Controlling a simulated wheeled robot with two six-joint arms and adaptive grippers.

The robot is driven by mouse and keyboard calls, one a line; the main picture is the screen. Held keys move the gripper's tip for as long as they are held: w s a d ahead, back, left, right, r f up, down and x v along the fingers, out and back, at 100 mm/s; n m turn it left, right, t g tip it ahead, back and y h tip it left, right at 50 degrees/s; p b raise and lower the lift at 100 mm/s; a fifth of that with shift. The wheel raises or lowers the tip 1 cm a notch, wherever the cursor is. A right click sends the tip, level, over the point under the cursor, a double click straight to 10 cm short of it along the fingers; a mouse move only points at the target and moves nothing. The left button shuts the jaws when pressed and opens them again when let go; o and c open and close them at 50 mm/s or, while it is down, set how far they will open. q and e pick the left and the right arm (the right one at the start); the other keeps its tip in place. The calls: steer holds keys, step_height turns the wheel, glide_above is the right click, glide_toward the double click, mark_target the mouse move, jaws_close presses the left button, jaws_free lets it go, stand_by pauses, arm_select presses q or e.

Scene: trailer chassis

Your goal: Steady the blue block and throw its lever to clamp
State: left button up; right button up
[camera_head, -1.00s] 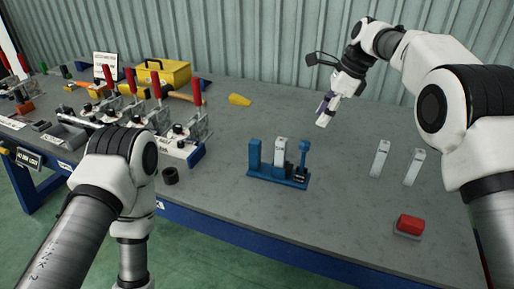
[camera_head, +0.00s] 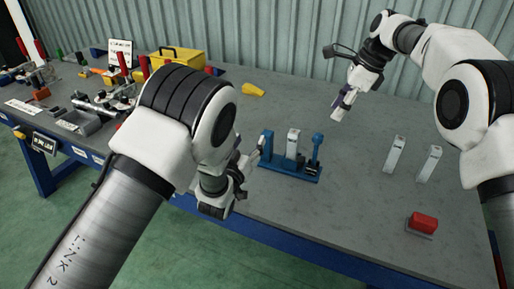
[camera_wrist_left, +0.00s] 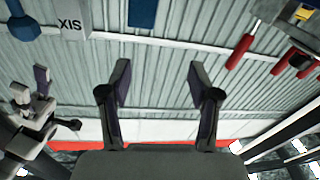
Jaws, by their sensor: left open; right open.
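The blue block (camera_head: 290,172) stands on the grey table, with an upright post at its left end, a pale grey piece (camera_head: 293,143) upright in its middle and a round-knobbed blue lever (camera_head: 317,141) upright at its right. My left gripper (camera_head: 254,154) is open beside the left post; contact cannot be told. In the left wrist view its open, empty fingers (camera_wrist_left: 160,82) point toward a blue part (camera_wrist_left: 143,12) of the block, with the lever knob (camera_wrist_left: 22,28) at upper left. My right gripper (camera_head: 340,106) is open and empty, above the table behind the block.
Two pale pieces (camera_head: 395,154) (camera_head: 429,163) stand to the right of the block, with a red button (camera_head: 422,222) nearer the front edge. A yellow toolbox (camera_head: 176,63) and red-handled clamps (camera_head: 122,62) are at the left. Table between block and right pieces is clear.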

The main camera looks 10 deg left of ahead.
mark_target(267, 132)
arm_select(q)
steer(key=d+f+m, duration=0.1)
steer(key=d+m+g+h, duration=0.1)
steer(key=shift+w+d+f+m, duration=0.3)
steer(key=shift+w+f+m, duration=0.05)
steer(key=shift+f+m, duration=0.05)
steer(key=x, duration=0.7)
steer(key=shift+w+f, duration=0.1)
steer(key=shift+w, duration=0.15)
